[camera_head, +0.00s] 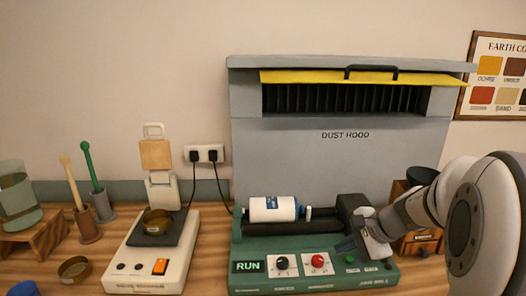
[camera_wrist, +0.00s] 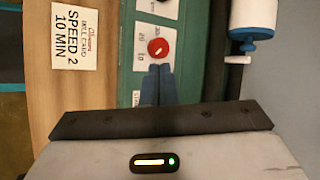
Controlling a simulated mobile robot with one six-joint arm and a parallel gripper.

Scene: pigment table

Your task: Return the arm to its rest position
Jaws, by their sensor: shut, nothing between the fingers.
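My arm reaches in from the right in the head view. My gripper (camera_head: 343,246) is over the right part of the green jar mill's front panel (camera_head: 262,284), just right of the red knob (camera_head: 319,260). In the wrist view its two dark blue fingers (camera_wrist: 158,72) are together with nothing between them. Their tips appear just below the red knob (camera_wrist: 158,48); I cannot tell whether they touch the panel. A white jar (camera_head: 272,209) with a blue cap lies on the mill's rollers. The mill's display (camera_head: 248,267) reads RUN.
A grey dust hood (camera_head: 340,160) stands behind the mill. A balance (camera_head: 150,262) with a brown dish (camera_head: 156,222) is to the left. A card (camera_wrist: 75,35) reading "SPEED 2 10 MIN" shows in the wrist view. A wooden box (camera_head: 418,244) is beyond my arm.

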